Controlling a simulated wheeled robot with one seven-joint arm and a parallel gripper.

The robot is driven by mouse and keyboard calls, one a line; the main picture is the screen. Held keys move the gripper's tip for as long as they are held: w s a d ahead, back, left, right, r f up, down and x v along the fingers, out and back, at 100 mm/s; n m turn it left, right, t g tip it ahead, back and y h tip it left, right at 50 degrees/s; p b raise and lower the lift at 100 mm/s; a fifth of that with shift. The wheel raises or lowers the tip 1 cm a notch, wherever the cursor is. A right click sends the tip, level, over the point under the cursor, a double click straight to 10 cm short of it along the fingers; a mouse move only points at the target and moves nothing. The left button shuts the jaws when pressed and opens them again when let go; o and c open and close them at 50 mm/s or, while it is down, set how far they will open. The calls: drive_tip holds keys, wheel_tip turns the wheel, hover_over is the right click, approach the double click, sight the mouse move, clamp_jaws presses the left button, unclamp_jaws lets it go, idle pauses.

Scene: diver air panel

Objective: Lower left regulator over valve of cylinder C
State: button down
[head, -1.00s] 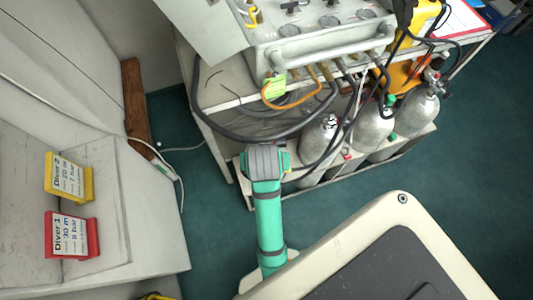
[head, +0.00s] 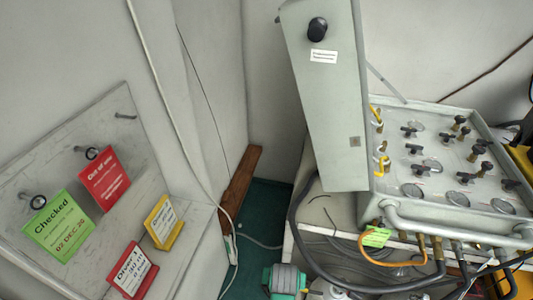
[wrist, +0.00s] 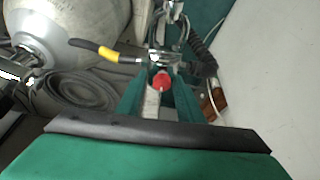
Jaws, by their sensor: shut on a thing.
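In the wrist view my gripper (wrist: 160,98) has green fingers shut on a chrome regulator (wrist: 160,57) with a red knob. A hose with a black and yellow end (wrist: 108,53) runs off it to the left. A large grey cylinder (wrist: 70,28) stands at the upper left, apart from the regulator. No letter shows on it, so I cannot tell whether it is cylinder C. No valve can be made out under the regulator.
The air panel (head: 440,160) with gauges and knobs stands at the right, its lid (head: 328,110) raised. An orange hose (head: 385,260) and dark hoses hang below it. A coiled hose (wrist: 95,92) lies near the cylinder. Tags and a wooden board (head: 240,185) are at the left.

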drive_tip(key=w+a+f+n, duration=0.2)
drive_tip(key=a+f, duration=0.3)
drive_tip(key=a, duration=0.2)
drive_tip(key=d+r+m, duration=0.2)
drive_tip(key=d+r, duration=0.3)
drive_tip(key=d, duration=0.5)
drive_tip(key=d+r+m+h, duration=0.1)
drive_tip(key=d+r+m, duration=0.2)
drive_tip(key=d+r, duration=0.3)
drive_tip(key=d+r+m, duration=0.3)
drive_tip(key=d+r, duration=0.3)
drive_tip(key=d, duration=0.7)
drive_tip(key=shift+s+d+g+h, duration=0.3)
drive_tip(key=shift+d, duration=0.1)
drive_tip(key=shift+f, duration=0.85)
drive_tip(key=shift+w, duration=0.1)
drive_tip(key=shift+a, duration=0.2)
drive_tip(key=shift+s+d+f, duration=0.2)
drive_tip(key=shift+f, duration=0.15)
